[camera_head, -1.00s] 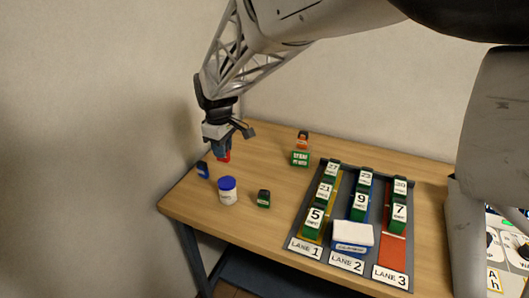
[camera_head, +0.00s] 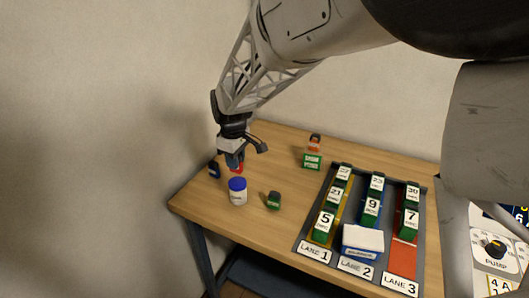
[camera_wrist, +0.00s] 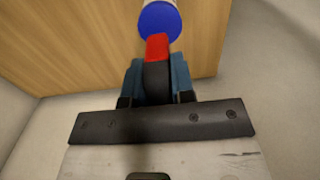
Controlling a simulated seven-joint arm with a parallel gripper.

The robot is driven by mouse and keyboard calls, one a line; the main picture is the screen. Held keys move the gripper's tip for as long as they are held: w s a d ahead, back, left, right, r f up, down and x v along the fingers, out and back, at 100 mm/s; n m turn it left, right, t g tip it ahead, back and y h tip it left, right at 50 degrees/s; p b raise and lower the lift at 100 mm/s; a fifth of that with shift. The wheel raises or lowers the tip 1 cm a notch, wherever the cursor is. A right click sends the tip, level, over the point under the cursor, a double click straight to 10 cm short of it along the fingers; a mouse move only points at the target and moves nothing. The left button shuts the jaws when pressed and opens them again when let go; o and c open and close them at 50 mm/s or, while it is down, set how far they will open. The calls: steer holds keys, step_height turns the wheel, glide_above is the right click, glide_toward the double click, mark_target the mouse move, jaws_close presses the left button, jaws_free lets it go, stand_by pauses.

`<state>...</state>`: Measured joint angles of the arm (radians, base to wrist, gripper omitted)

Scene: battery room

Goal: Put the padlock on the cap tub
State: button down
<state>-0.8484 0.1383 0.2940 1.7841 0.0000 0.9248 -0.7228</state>
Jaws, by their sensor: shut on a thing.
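The red padlock (camera_wrist: 157,46) with a dark lower part is in my gripper (camera_wrist: 157,82). The gripper is shut on it, one blue-grey finger on each side. In the head view the padlock's red end (camera_head: 239,169) points down from my gripper (camera_head: 235,160). The cap tub (camera_head: 238,196) is white with a blue lid and stands upright near the table's left end. The padlock appears just above and behind the lid, seemingly apart from it. In the wrist view the blue lid (camera_wrist: 160,20) lies just beyond the padlock's red end, which overlaps its edge.
A green box (camera_head: 313,162) with an orange item (camera_head: 315,143) is behind. The grey lane rack (camera_head: 400,248) holds numbered blocks and a white-topped box (camera_head: 362,240).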

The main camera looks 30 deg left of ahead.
steer(key=shift+f, duration=1.95)
steer(key=shift+f, duration=0.15)
steer(key=c, duration=1)
jaws_free()
steer(key=shift+o, duration=0.2)
step_height(320, 180, up, 12)
steer(key=shift+r, duration=0.1)
